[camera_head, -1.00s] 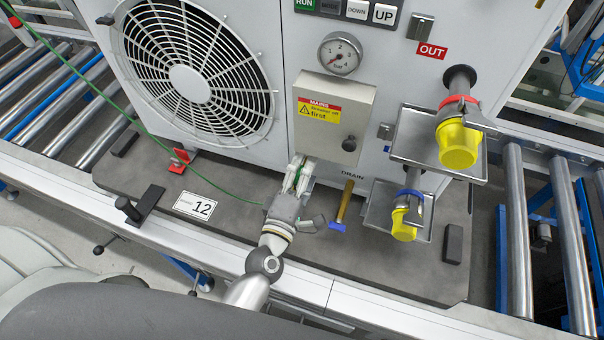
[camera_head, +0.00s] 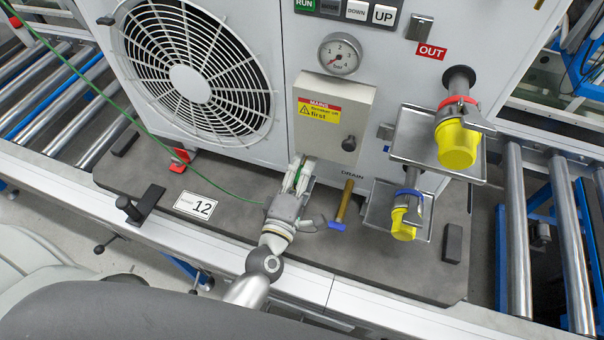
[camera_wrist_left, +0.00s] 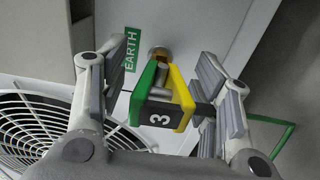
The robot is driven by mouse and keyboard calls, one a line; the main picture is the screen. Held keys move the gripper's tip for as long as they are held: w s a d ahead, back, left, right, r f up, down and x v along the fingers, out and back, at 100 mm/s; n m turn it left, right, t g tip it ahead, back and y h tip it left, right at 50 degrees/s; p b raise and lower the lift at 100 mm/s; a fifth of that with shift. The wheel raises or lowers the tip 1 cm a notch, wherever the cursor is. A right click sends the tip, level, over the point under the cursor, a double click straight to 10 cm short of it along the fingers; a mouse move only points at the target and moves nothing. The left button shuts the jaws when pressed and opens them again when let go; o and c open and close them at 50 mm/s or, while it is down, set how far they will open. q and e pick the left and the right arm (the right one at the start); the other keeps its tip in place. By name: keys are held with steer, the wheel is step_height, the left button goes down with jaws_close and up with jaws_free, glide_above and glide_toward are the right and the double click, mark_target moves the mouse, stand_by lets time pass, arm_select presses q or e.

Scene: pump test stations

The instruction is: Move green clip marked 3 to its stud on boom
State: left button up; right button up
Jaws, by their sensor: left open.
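The green and yellow clip marked 3 (camera_wrist_left: 160,108) shows in the left wrist view, between the fingers of my left gripper (camera_wrist_left: 163,82). Its jaws are at a metal stud (camera_wrist_left: 158,54) beside the green EARTH label (camera_wrist_left: 131,48); they appear to be around the stud's pin. My left gripper is open, with a finger on each side of the clip. In the head view my left gripper (camera_head: 300,167) is below the warning box, and the clip is mostly hidden by it. My right gripper is not in view.
The warning box (camera_head: 333,118) is just above my gripper. A brass drain valve with a blue handle (camera_head: 343,203) is close on its right. Yellow-capped ports (camera_head: 457,145) stand farther right. A green cable (camera_head: 128,112) runs from upper left to the gripper. A red clamp (camera_head: 180,157) is left.

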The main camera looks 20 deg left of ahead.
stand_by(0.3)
arm_select(q)
jaws_close()
stand_by(0.3)
steer(key=shift+s, duration=0.1)
steer(key=shift+s+a, duration=0.1)
steer(key=shift+s, duration=2.8)
steer(key=shift+r, duration=0.1)
steer(key=s+a+r+p, duration=0.1)
steer(key=s+a+r, duration=0.1)
steer(key=r, duration=0.4)
steer(key=s+a+r+p, duration=0.1)
steer(key=s+a+r, duration=0.1)
steer(key=r, duration=0.5)
steer(key=shift+a+y, duration=0.3)
steer(key=shift+a, duration=0.5)
